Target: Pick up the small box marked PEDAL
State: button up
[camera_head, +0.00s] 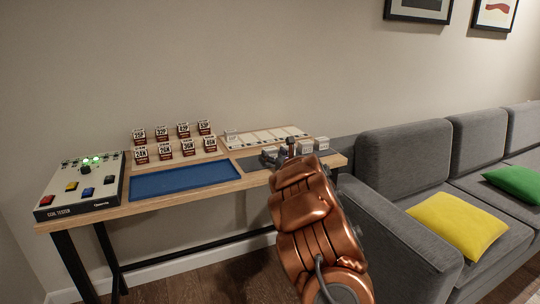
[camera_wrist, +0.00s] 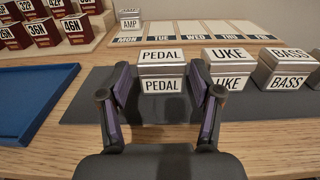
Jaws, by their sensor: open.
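The small box marked PEDAL (camera_wrist: 161,72) is silver-grey with white labels on its top and front. It stands upright on a dark grey mat (camera_wrist: 258,105) in the wrist view. My gripper (camera_wrist: 160,82) is open, with one finger at the left of the PEDAL box and one at the right. The fingertips are close to its sides; I cannot tell whether they touch. In the head view my gripper (camera_head: 279,157) is at the right part of the table, and my arm and gripper largely hide the PEDAL box there.
Boxes marked UKE (camera_wrist: 230,68) and BASS (camera_wrist: 284,69) stand right of PEDAL, UKE with a narrow gap. Behind is a tray with weekday labels (camera_wrist: 203,40). A blue tray (camera_head: 186,179), red-and-white boxes (camera_head: 164,153) and a tester (camera_head: 80,187) are left. A grey sofa (camera_head: 405,157) adjoins right.

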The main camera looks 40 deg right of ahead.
aim_at(272, 151)
jog(key=shift+x, duration=2.6)
jog(key=shift+d, duration=0.1)
jog(key=c, duration=0.9)
